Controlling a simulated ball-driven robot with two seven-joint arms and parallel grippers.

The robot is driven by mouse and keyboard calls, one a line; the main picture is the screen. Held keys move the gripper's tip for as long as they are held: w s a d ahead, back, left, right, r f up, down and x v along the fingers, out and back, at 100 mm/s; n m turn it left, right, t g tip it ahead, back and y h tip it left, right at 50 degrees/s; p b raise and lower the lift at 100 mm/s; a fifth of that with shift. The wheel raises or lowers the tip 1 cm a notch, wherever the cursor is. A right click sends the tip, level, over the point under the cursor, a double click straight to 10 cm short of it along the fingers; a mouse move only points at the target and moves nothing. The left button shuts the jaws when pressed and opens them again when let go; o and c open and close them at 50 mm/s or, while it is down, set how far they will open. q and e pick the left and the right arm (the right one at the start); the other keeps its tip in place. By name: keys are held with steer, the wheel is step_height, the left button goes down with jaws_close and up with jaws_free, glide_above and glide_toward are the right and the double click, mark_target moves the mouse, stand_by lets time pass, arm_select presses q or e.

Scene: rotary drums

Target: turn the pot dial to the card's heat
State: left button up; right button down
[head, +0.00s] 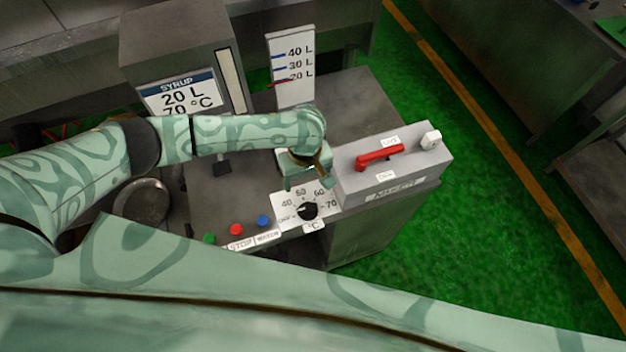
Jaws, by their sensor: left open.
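The pot dial (307,211) is a black knob on a white scale plate (288,200) marked OFF, 40, 50, 60, 70 and °C. Where its pointer stands is too small to tell. The card (181,95) at upper left reads SYRUP, 20 L, 70 °C. My left gripper (306,182) is open and hangs just above the scale plate, a little behind the dial. It looks apart from the knob, and its fingertips are partly hidden by the hand. My right gripper is not in view.
Right of the dial stands a grey mixer box with a red lever (380,156) and a white knob (431,139). Green, red (236,229) and blue (263,220) buttons lie left of the dial. A level gauge (292,68) stands behind. Green floor is clear at right.

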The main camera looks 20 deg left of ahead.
arm_select(q)
steer(key=b, duration=0.3)
glide_above(307, 206)
steer(key=f, duration=0.5)
steer(key=s+f, duration=0.1)
steer(key=f, duration=0.2)
steer(key=shift+d+f, duration=0.1)
steer(key=shift+f, duration=0.25)
steer(key=f+b, duration=0.1)
steer(key=f, duration=0.3)
steer(key=f+b, duration=0.1)
steer(key=f, duration=0.1)
steer(key=shift+w+f+b, duration=0.1)
steer(key=shift+w+b, duration=0.2)
steer(key=shift+b, duration=0.05)
steer(key=shift+s+f, duration=0.1)
steer(key=shift+f, duration=0.3)
steer(key=c, duration=1)
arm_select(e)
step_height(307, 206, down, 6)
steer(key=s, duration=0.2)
